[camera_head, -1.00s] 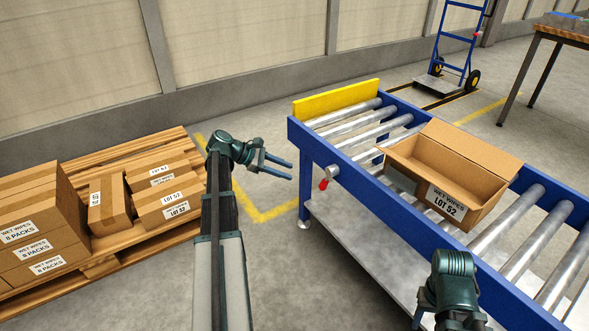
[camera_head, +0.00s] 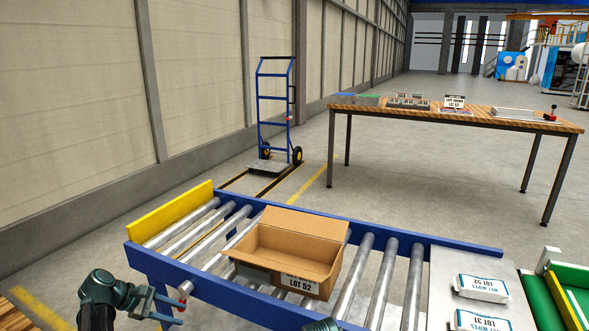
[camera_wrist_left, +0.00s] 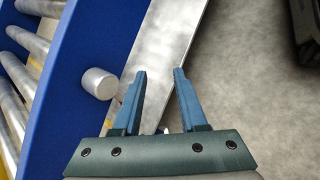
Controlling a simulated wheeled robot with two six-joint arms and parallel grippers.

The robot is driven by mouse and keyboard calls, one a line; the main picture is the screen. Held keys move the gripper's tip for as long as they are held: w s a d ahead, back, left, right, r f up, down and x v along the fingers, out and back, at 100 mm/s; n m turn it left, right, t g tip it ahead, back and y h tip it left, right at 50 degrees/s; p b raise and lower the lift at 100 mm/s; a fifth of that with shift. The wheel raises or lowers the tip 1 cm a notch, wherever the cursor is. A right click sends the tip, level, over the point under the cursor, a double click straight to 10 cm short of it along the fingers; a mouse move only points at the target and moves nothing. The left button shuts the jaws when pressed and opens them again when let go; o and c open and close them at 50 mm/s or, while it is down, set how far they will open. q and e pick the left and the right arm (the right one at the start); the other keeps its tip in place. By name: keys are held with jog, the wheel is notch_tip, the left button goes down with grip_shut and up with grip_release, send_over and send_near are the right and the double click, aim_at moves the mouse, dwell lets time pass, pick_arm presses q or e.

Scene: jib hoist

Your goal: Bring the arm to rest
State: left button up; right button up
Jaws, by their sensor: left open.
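My left gripper (camera_head: 168,306) is at the lower left of the head view, beside the near blue rail of the roller conveyor (camera_head: 440,243). Its two blue fingers are apart with nothing between them. In the left wrist view my left gripper (camera_wrist_left: 160,85) is also open and empty, above a grey metal shelf (camera_wrist_left: 170,45) beside the blue rail (camera_wrist_left: 75,60). A small part of my right arm (camera_head: 322,325) shows at the bottom edge of the head view. Its gripper is out of view.
An open LOT 52 carton (camera_head: 300,262) stands on the rollers. Wet wipes packs (camera_head: 482,288) lie on the metal plate at right. A blue hand truck (camera_head: 273,110) and a wooden table (camera_head: 480,120) stand behind, with clear floor between.

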pick_arm(q)
jog(key=s+d+r+m+g+y+p, duration=0.1)
jog(key=s+d+m+g+y+p, duration=0.15)
jog(key=s+d+m, duration=0.6)
jog(key=s+d+m+g+y+p, duration=0.1)
jog(key=s+d+m+y+p, duration=0.4)
jog(key=d, duration=0.6)
jog(key=s+d+r+m+g+y, duration=0.15)
jog(key=s+d+m, duration=0.25)
jog(key=d+m, duration=0.5)
notch_tip(320, 180, up, 38)
jog(key=d+n+p, duration=0.1)
jog(key=p, duration=3.7)
jog(key=shift+s+f, duration=0.2)
jog(key=shift+s, duration=0.05)
